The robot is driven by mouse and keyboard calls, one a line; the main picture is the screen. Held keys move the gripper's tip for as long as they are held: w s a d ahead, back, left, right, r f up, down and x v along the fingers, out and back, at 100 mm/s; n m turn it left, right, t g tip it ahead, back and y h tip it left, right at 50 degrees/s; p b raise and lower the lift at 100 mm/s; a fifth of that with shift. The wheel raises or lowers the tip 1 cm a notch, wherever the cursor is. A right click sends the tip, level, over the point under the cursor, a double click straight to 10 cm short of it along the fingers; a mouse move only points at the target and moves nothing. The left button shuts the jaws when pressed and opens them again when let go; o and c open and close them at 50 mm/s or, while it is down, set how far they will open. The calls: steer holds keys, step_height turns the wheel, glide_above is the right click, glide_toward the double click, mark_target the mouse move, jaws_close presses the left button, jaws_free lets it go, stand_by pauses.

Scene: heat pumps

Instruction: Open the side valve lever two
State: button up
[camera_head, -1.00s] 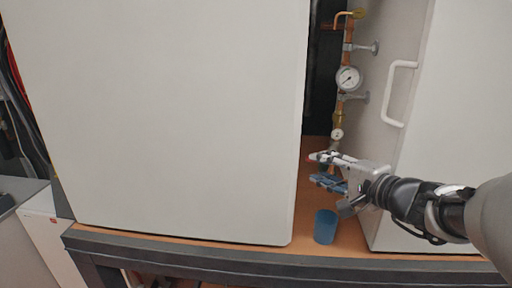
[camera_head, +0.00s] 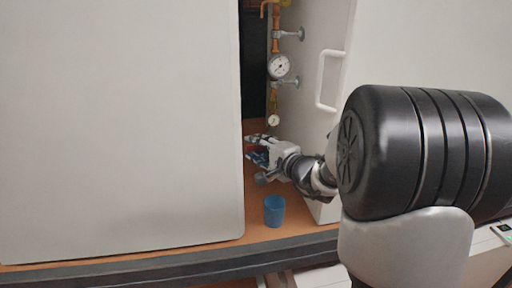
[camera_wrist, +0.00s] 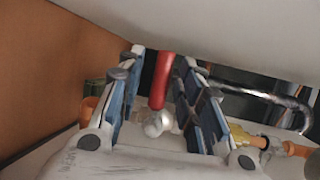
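A red valve lever (camera_wrist: 161,80) with a silver nut at its base shows in the wrist view, between the two blue-and-grey fingers of my gripper (camera_wrist: 163,95). The fingers are open, with a visible gap on each side of the lever. In the head view my gripper (camera_head: 256,148) is in the gap between two white units, below the copper pipe with gauges (camera_head: 278,66). The red lever cannot be made out in the head view; my gripper and the pipework are close together there.
A blue cup (camera_head: 274,211) stands on the orange-brown shelf just below my gripper. A large white panel (camera_head: 120,130) bounds the gap on the left. A white unit with a handle (camera_head: 328,80) bounds it on the right. A braided hose (camera_wrist: 270,97) curves right of the fingers.

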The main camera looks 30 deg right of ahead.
steer(key=shift+w, duration=0.1)
steer(key=shift+c, duration=0.5)
jaws_close()
